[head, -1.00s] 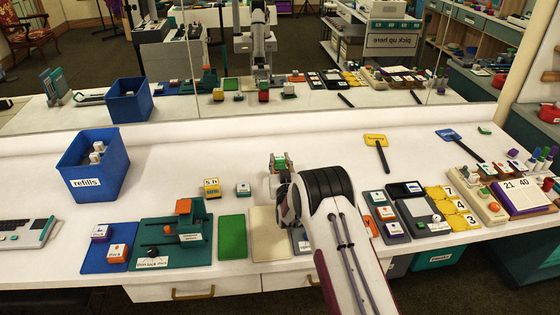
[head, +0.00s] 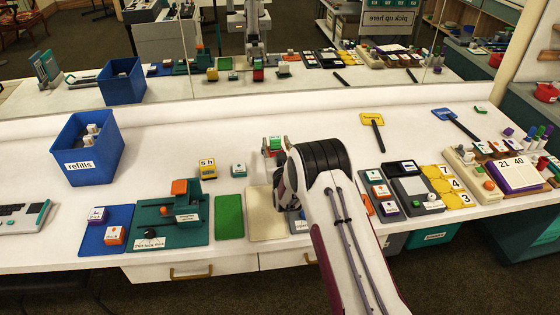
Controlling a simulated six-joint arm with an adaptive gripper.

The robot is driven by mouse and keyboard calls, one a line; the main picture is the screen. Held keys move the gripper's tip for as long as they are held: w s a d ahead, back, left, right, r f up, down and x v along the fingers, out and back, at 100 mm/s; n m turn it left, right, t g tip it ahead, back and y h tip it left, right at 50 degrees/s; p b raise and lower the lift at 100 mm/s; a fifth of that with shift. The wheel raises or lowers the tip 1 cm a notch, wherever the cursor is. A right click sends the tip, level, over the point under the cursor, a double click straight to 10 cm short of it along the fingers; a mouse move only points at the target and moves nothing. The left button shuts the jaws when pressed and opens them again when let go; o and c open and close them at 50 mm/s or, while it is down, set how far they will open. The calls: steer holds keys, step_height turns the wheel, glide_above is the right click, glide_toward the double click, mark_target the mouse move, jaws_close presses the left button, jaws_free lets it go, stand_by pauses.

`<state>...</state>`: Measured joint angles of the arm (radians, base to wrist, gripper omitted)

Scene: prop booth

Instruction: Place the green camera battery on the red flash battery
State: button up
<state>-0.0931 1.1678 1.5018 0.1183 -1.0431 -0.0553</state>
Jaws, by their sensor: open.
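My gripper (head: 275,149) is over the middle of the table, pointing away from the camera, with its jaws open. The green camera battery (head: 276,141) shows between its fingers. The red flash battery is mostly hidden behind my gripper in the direct view. In the mirror behind the table, a green block shows directly above a red block (head: 258,75), and they appear stacked. Whether the fingers touch the green battery cannot be told.
A yellow block (head: 207,168) and a teal-and-white block (head: 238,170) stand left of my gripper. A green mat (head: 229,217) and a beige mat (head: 263,225) lie nearer. A blue refills bin (head: 112,158) stands left. Paddles (head: 373,120), trays and yellow number tiles lie right.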

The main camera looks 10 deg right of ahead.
mark_target(276, 142)
steer(key=shift+s+r, duration=0.15)
steer(key=shift+s, duration=0.8)
steer(key=shift+s+r, duration=0.15)
steer(key=shift+s, duration=0.75)
steer(key=s, duration=0.6)
steer(key=shift+s+r, duration=0.2)
steer(key=shift+s, duration=0.05)
step_height(276, 142, up, 12)
steer(key=s+g, duration=0.3)
steer(key=s+d+r+g, duration=0.2)
steer(key=s+r, duration=0.6)
steer(key=s, duration=0.1)
steer(key=s+d+r+g, duration=0.1)
steer(key=s+g, duration=0.2)
steer(key=s, duration=1.6)
steer(key=s+d+r+g, duration=0.1)
steer(key=s+d+g, duration=0.1)
steer(key=s, duration=1.7)
steer(key=shift+r+g, duration=0.3)
steer(key=shift+g, duration=0.6)
